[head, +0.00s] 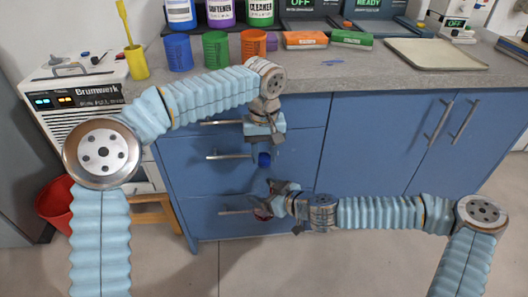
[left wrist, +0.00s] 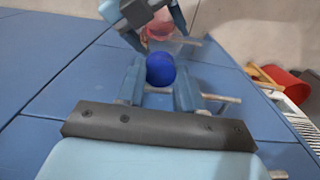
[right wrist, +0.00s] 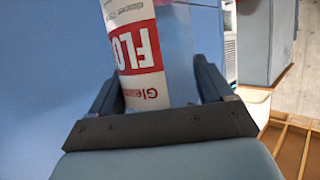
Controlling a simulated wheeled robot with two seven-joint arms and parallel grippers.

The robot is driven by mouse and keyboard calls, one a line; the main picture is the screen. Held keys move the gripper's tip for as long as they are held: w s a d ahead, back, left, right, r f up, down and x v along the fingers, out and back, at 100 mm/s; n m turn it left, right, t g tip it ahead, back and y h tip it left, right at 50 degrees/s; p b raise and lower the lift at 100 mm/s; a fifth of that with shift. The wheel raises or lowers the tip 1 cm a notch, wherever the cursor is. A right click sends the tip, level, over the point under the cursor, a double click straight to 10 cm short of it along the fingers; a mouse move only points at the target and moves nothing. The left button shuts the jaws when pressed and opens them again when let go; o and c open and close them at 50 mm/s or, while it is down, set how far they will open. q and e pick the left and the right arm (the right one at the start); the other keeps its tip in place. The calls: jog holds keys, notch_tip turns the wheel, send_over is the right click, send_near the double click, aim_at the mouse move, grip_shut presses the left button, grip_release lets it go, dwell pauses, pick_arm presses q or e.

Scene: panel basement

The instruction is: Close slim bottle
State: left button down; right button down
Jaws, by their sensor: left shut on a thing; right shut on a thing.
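My left gripper (head: 264,148) points down in front of the blue cabinet and is shut on a round blue cap (left wrist: 160,69); the cap also shows in the head view (head: 264,160). My right gripper (head: 272,198) is below it, shut on the slim bottle (right wrist: 140,55), which has a white and red label with partly visible lettering. In the head view the bottle is mostly hidden by the right gripper. In the left wrist view the right gripper (left wrist: 148,22) is beyond the cap. The cap appears apart from the bottle; their alignment is unclear.
Blue drawers and doors with bar handles (head: 228,156) stand close behind both grippers. The grey counter (head: 350,72) above holds several cups, bottles, boxes and a tray (head: 435,54). A red bucket (head: 55,205) and a wooden stool (head: 155,212) stand at the left.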

pick_arm(q)
jog(key=c, duration=0.7)
grip_release()
jog(key=shift+c, duration=0.2)
jog(key=shift+r, duration=2.25)
jog(key=shift+c, duration=0.3)
notch_tip(320, 180, up, 4)
jog(key=shift+f, duration=0.25)
jog(key=shift+f, duration=0.1)
jog(key=shift+f, duration=3.95)
